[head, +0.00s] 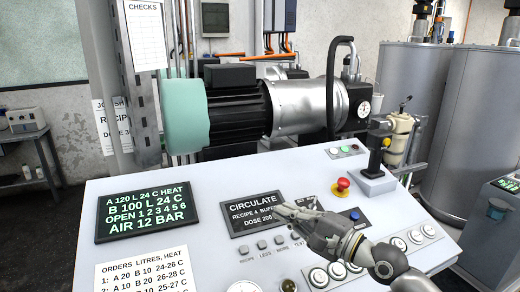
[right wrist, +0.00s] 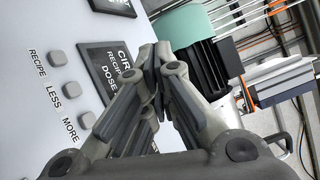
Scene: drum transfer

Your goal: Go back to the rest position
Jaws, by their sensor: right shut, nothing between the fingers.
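My right gripper (head: 284,209) is over the white sloped control panel (head: 150,199), in front of the dark "CIRCULATE" display (head: 240,222). Its arm comes in from the lower right. In the right wrist view its fingertips (right wrist: 158,58) are together with nothing between them, and the fingers hide part of the display there. I cannot tell whether the fingertips touch the panel. My left gripper is in neither view.
A pump (head: 250,110) stands behind the panel. Grey tanks (head: 480,120) stand at right. Another lit display (head: 147,210) is at left.

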